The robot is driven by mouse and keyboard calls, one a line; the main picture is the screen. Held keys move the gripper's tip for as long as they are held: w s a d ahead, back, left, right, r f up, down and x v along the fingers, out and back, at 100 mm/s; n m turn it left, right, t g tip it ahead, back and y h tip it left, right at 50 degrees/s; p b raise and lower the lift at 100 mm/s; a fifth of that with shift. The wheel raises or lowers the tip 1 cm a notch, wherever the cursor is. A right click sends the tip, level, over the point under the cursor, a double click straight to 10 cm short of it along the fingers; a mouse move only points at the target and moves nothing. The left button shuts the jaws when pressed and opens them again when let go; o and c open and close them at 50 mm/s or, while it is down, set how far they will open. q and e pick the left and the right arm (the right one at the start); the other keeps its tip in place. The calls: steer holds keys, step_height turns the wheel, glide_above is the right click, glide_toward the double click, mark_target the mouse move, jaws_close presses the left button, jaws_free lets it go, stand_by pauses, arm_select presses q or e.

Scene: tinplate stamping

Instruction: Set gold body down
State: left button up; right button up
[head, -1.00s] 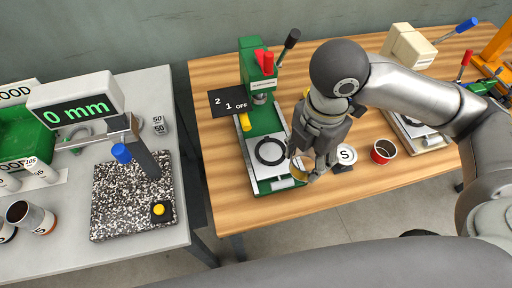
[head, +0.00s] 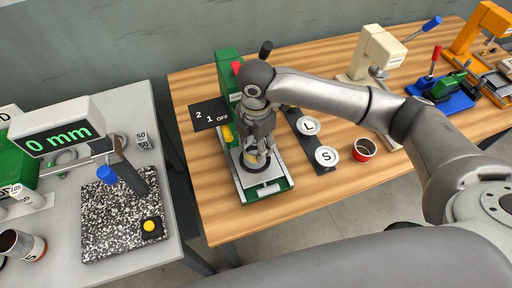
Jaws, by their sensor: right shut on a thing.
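My right gripper (head: 257,157) points down over the bed of the green press and is shut on the gold body. Only a small gold edge of the gold body (head: 248,157) shows between and beside the fingers. It is at the round black ring on the press's pale plate (head: 264,190). I cannot tell whether its bottom touches the plate. The green press (head: 227,66) stands at the left of the wooden table, partly hidden by my right arm. My left gripper is not in view.
Round pieces marked L (head: 308,125) and S (head: 326,156) lie on a dark strip right of the press. A red cup (head: 364,149) stands beside them. A cream press (head: 376,52) stands behind. The front of the wooden table (head: 330,190) is clear.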

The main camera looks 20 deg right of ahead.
step_height(320, 180, down, 2)
steer(key=shift+f+p, duration=0.15)
steer(key=shift+p, duration=0.4)
steer(key=shift+f, duration=0.35)
steer(key=shift+f, duration=0.15)
steer(key=o, duration=0.5)
step_height(320, 180, up, 12)
steer(key=shift+r+b, duration=0.15)
steer(key=shift+b, duration=0.9)
